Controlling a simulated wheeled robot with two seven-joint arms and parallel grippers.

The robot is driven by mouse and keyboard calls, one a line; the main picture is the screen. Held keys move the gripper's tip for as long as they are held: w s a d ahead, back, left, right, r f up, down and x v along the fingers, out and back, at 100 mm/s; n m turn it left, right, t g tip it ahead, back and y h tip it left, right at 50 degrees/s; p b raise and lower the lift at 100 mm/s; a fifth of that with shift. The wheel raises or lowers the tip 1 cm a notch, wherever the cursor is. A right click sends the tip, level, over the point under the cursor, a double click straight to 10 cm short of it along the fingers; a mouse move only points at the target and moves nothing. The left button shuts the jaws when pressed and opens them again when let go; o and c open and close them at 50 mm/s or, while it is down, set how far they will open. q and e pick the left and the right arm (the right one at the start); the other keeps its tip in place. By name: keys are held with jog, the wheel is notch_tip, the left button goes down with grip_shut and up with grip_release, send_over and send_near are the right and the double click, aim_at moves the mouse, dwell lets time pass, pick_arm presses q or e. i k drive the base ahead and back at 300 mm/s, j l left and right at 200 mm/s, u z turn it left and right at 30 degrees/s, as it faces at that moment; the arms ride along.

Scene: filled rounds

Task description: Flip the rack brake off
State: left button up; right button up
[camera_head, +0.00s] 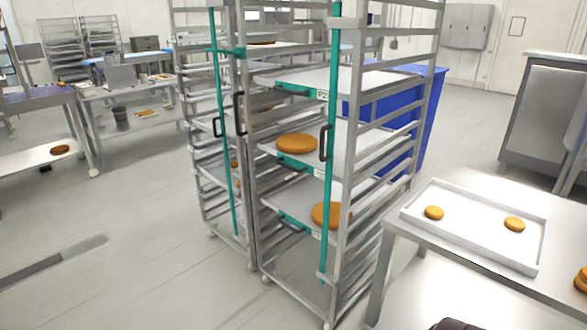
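A tall metal rack (345,230) on small wheels stands in the middle of the head view. A front caster (267,280) shows at its lower left corner, and another caster (328,325) is partly cut by the bottom edge. No brake lever can be made out on them, so its position cannot be told. A teal upright bar (331,190) with a dark handle (326,143) runs down its front. A second similar rack (203,165) stands against its left side. Neither gripper shows. A dark rounded shape at the bottom edge is too cut off to identify.
The near rack holds trays with round orange-brown items (296,143). A steel table (470,278) with a white tray (415,220) stands close on the right. A blue bin (425,115) is behind the rack. Open floor (130,240) lies to the left.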

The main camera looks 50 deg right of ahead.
aim_at(211, 50)
jog(key=i+j+z, duration=0.1)
jog(key=z, duration=0.35)
jog(key=i+j+z, duration=0.2)
jog(key=z, duration=0.25)
jog(key=i+j+z, duration=0.25)
jog(key=z, duration=0.85)
